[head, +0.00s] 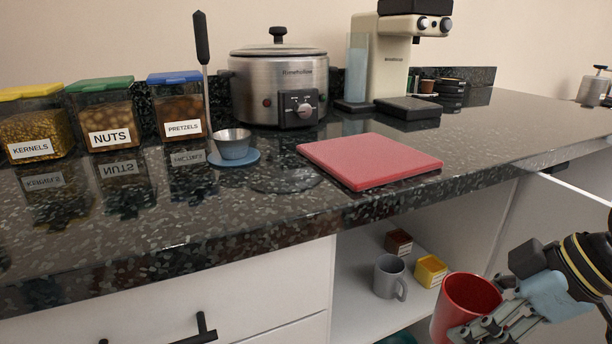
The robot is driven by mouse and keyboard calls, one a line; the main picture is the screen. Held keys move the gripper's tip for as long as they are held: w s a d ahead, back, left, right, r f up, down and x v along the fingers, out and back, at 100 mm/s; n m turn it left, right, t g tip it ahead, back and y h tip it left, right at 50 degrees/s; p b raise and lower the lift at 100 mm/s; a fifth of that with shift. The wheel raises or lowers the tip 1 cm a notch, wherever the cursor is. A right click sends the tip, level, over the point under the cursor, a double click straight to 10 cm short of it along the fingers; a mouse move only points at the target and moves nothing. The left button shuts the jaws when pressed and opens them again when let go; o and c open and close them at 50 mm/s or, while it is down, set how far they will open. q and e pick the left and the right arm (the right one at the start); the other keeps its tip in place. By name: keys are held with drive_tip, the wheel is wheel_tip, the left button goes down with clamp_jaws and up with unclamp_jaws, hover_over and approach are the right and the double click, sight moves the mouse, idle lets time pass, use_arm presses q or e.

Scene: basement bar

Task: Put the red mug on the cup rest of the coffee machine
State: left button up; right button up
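The red mug (452,298) is at the lower right, in front of the open cabinet and well below the counter top. My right gripper (487,325) comes in from the right and is shut on the mug's side; the mug's lower part is cut off by the frame edge. The cream coffee machine (391,70) stands at the back of the counter. Its dark cup rest (408,107) juts out at its front right and is empty. My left gripper is not in view.
A red board (370,160) lies near the counter's front edge, before the coffee machine. A slow cooker (279,85) stands left of the machine. The cabinet shelf holds a grey mug (388,277) and small boxes. An open drawer (575,188) juts out at right.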

drive_tip(key=w+a+r, duration=0.1)
drive_tip(key=r, duration=0.9)
drive_tip(key=w+a+r+p, duration=0.1)
drive_tip(key=w+r, duration=0.1)
drive_tip(key=r, duration=0.7)
drive_tip(key=shift+w+a+r, duration=0.2)
drive_tip(key=shift+a+r, duration=0.05)
drive_tip(key=shift+r, duration=0.1)
drive_tip(key=shift+w+f, duration=0.1)
drive_tip(key=shift+a, duration=0.1)
